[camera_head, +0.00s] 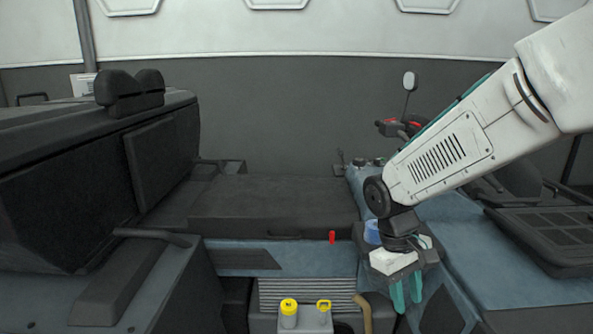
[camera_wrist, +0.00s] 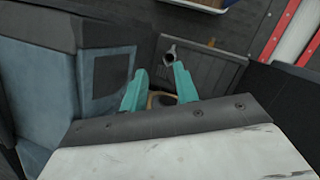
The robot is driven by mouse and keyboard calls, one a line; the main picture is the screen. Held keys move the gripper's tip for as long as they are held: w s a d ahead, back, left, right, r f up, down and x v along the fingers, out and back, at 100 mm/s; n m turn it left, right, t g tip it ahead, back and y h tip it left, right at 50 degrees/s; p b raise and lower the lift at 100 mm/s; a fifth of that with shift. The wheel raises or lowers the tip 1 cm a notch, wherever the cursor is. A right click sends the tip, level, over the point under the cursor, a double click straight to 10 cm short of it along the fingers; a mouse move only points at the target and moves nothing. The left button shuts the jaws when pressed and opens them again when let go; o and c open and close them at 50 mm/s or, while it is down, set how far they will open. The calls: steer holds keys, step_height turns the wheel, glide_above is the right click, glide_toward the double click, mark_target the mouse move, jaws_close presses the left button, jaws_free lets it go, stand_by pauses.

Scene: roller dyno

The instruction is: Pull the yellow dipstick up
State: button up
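The yellow dipstick (camera_head: 323,305) has a loop-shaped handle. It stands on the grey engine part at the bottom middle of the head view, just right of a round yellow cap (camera_head: 289,306). My gripper (camera_head: 406,298) hangs to the right of the dipstick, clearly apart from it, with its teal fingers pointing down. In the wrist view the gripper (camera_wrist: 158,73) has a gap between its fingers and holds nothing that I can make out. I cannot find the dipstick in the wrist view.
A tan curved handle or hose (camera_head: 363,312) stands between the dipstick and my gripper. A small red knob (camera_head: 332,237) is on the panel behind. A dark flat cover (camera_head: 270,208) lies further back. A blue body panel (camera_head: 520,270) is at the right.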

steer(key=s+d+r+m+t+y, duration=0.1)
steer(key=s+r, duration=0.3)
steer(key=s, duration=0.5)
steer(key=s+d+r+m+t+y, duration=0.1)
steer(key=s+d+r+m, duration=0.3)
steer(key=s, duration=0.5)
steer(key=shift+s+d+r+t+y, duration=0.35)
steer(key=shift+r+t, duration=0.25)
steer(key=shift+t, duration=0.2)
steer(key=shift+s, duration=0.15)
